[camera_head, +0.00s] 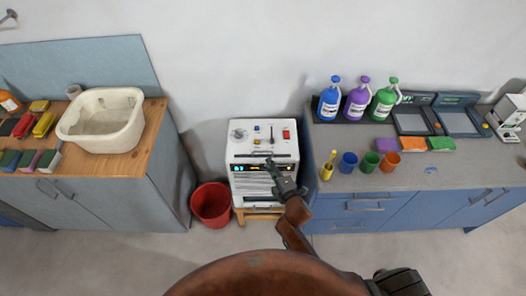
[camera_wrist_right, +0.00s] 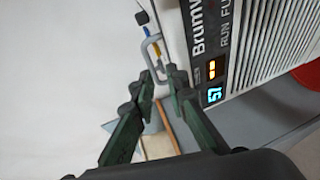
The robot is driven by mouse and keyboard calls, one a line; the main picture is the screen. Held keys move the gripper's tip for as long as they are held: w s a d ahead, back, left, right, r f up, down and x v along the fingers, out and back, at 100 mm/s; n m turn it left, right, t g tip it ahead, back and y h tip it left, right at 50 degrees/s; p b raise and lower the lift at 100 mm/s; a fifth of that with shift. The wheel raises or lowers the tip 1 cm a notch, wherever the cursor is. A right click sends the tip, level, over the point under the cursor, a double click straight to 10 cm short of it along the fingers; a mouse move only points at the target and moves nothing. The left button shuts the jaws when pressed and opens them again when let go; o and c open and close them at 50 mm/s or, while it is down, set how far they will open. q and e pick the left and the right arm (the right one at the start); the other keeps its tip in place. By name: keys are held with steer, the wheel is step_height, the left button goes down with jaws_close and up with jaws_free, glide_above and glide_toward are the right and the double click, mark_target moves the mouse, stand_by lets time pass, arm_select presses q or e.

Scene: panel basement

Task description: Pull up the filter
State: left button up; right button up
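The white machine (camera_head: 262,133) stands between the two counters. A grey loop handle (camera_wrist_right: 152,52) sticks out from it in the right wrist view; I take it to be the filter's handle. My right gripper (camera_wrist_right: 160,73) has its two green-black fingertips on either side of the handle's near end, with a gap between them wider than the bar. Whether a finger touches the bar is not clear. In the head view my right gripper (camera_head: 271,164) is in front of the machine's upper front and partly hides it. My left gripper is not in view.
A red bucket (camera_head: 211,204) stands on the floor to the machine's left. The left wooden counter (camera_head: 150,140) carries a cream basin (camera_head: 103,120). The right counter (camera_head: 410,178) carries bottles, cups and scales. A small wooden stool (camera_head: 243,214) supports the machine.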

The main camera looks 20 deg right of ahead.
steer(key=shift+r+b+x, duration=0.15)
steer(key=shift+r+x, duration=0.1)
steer(key=shift+x, duration=1.05)
steer(key=shift+r+b+x, duration=0.2)
steer(key=shift+x, duration=1.1)
steer(key=shift+r+b+x, duration=0.15)
steer(key=shift+r+x, duration=0.1)
steer(key=shift+x, duration=1.1)
steer(key=shift+a, duration=0.1)
steer(key=shift+c, duration=0.4)
jaws_close()
step_height(320, 180, up, 21)
steer(key=p, duration=1.7)
steer(key=shift+w+f+p, duration=0.15)
steer(key=shift+p, duration=0.15)
